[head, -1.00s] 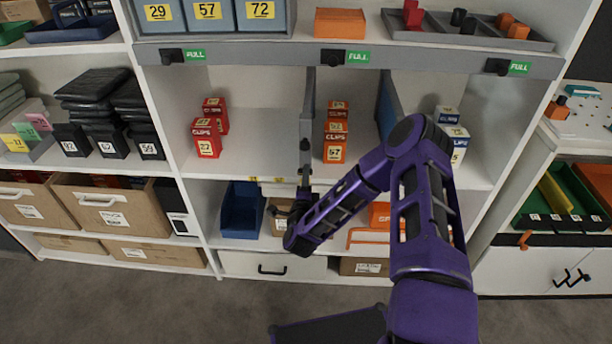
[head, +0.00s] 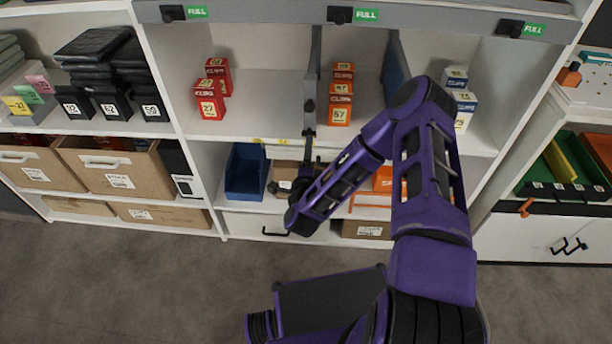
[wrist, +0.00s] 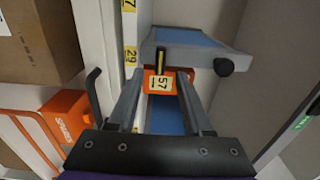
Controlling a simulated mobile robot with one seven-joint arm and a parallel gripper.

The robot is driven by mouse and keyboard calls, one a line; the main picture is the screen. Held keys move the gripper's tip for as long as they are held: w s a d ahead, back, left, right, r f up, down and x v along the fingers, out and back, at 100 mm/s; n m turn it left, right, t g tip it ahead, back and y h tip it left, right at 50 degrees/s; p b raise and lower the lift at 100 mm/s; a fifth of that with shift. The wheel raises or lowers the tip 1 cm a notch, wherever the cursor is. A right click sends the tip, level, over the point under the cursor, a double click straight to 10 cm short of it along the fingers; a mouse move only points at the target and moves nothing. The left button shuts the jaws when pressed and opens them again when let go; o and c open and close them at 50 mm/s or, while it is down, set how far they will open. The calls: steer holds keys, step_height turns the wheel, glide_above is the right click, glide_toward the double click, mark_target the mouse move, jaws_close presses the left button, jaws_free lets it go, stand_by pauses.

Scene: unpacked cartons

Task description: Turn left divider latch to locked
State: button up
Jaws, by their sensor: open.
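A short black-and-yellow bar (wrist: 161,64) shows just ahead of the gap between the fingertips. My gripper (wrist: 160,80) is open and empty, its two grey fingers spread.
Orange box 57 (head: 339,110) stands right of the left divider, with red boxes (head: 209,99) to its left. The right divider (head: 395,70) is blue. Below are a blue bin (head: 245,172) and a white drawer (head: 252,224). The shelf between red boxes and left divider is clear.

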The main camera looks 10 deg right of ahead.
steer(key=v, duration=1.2)
steer(key=shift+s, duration=0.25)
steer(key=shift+w, duration=0.1)
